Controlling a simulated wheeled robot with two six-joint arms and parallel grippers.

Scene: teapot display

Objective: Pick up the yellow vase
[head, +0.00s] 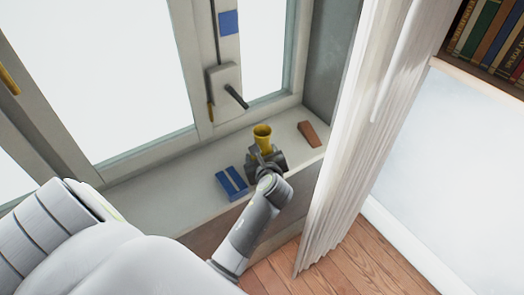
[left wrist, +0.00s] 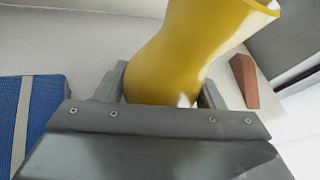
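The yellow vase (head: 262,134) stands on the white windowsill, its flared mouth up. My left gripper (head: 266,160) is at its lower part, with one finger on each side. In the left wrist view the vase (left wrist: 185,50) rises between the two fingers (left wrist: 163,88) and leans to the right in the picture. Both fingers appear to touch its sides. Its base is hidden behind the gripper body. I cannot tell whether the vase is lifted off the sill. My right gripper is not in view.
A blue book-like item (head: 231,183) with a pale band lies on the sill left of the gripper. A brown wedge (head: 309,133) lies to the right. The window handle (head: 236,97) is behind the vase. A white curtain (head: 345,150) hangs close on the right.

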